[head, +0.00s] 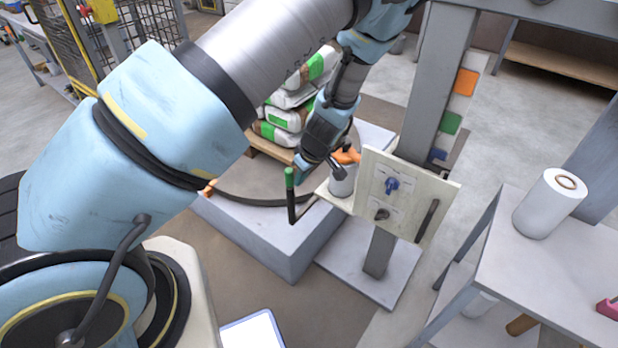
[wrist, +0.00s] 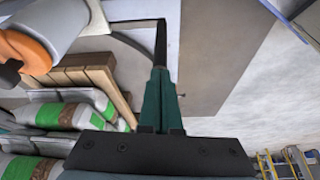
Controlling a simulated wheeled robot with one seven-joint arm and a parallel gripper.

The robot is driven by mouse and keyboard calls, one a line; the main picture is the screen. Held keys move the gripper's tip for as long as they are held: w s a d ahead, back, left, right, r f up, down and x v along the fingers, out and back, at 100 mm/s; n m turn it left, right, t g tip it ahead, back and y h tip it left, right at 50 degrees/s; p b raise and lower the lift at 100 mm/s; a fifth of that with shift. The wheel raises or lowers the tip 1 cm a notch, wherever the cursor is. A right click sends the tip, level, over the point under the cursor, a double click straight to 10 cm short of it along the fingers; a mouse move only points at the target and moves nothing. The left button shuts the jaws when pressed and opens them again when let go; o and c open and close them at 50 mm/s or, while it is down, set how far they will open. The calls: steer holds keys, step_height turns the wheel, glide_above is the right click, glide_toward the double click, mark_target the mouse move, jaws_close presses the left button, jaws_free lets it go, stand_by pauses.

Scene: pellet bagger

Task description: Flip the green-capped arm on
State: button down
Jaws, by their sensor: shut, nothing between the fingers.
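Stacked bags (head: 285,118) lie on the turntable. A bench (head: 570,240) with a white roll is right.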

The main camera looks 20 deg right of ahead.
steer(key=shift+w+a, duration=0.15)
steer(key=shift+w, duration=0.3)
steer(key=shift+a, duration=0.1)
